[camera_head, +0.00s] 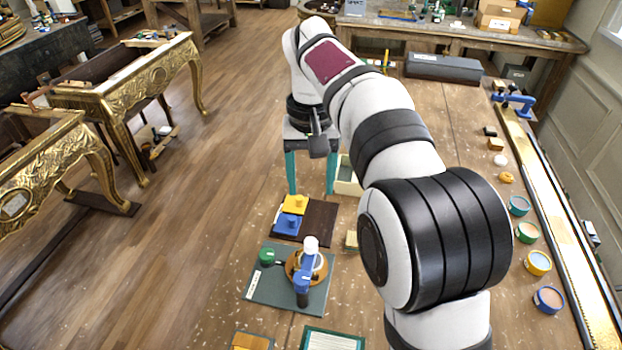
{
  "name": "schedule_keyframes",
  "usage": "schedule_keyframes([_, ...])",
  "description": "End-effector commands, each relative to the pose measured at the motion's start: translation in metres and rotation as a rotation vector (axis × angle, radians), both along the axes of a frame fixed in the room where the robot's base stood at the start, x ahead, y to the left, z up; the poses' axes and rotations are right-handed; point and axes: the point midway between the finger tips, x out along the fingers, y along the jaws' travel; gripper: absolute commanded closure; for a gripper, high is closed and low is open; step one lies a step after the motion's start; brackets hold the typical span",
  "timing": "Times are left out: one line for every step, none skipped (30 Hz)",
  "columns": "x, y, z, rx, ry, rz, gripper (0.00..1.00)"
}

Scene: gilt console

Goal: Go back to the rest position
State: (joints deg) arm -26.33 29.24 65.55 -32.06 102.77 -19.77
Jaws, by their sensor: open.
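My gripper (311,191) hangs from the arm, pointing down, with its two teal fingers wide apart and nothing between them. It is above the workbench (400,85), behind a dark brown mat (318,222). A yellow block (295,204) and a blue block (287,224) lie on the mat's left part, just in front of the fingers in the picture. My white and black arm reaches from the lower right up to the gripper and hides part of the bench. I cannot tell the gripper's exact height above the bench.
A green-grey board (262,293) carries a blue and white tool (304,275) and a green knob (267,256). A cream box (347,186) is right of the gripper. Several small pots, one teal (519,205), line the right side. Gilt consoles (145,80) stand left across open floor.

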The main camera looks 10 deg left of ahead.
Motion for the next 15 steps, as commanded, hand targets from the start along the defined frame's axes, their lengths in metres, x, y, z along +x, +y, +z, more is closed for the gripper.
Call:
schedule_keyframes([0.0,0.0,0.0,0.0,0.0,0.0,0.36])
schedule_keyframes([0.0,0.0,0.0,0.0,0.0,0.0,0.36])
schedule_keyframes([0.0,0.0,0.0,0.0,0.0,0.0,0.36])
schedule_keyframes([0.0,0.0,0.0,0.0,0.0,0.0,0.36])
schedule_keyframes([0.0,0.0,0.0,0.0,0.0,0.0,0.36])
schedule_keyframes([-0.001,-0.002,0.0,0.001,0.001,-0.005,0.36])
schedule_keyframes([-0.004,-0.007,0.002,0.004,0.002,-0.016,0.36])
schedule_keyframes([-0.009,-0.016,0.005,0.007,0.004,-0.035,0.36])
schedule_keyframes([-0.021,-0.032,0.01,0.014,0.008,-0.074,0.36])
schedule_keyframes([-0.034,-0.048,0.013,0.021,0.015,-0.114,0.36])
schedule_keyframes([-0.051,-0.066,0.015,0.031,0.02,-0.163,0.36])
schedule_keyframes([-0.077,-0.089,0.015,0.045,0.029,-0.233,0.36])
schedule_keyframes([-0.099,-0.105,0.013,0.056,0.034,-0.289,0.36])
schedule_keyframes([-0.121,-0.12,0.008,0.067,0.04,-0.344,0.36])
schedule_keyframes([-0.15,-0.135,0.0,0.082,0.046,-0.415,0.36])
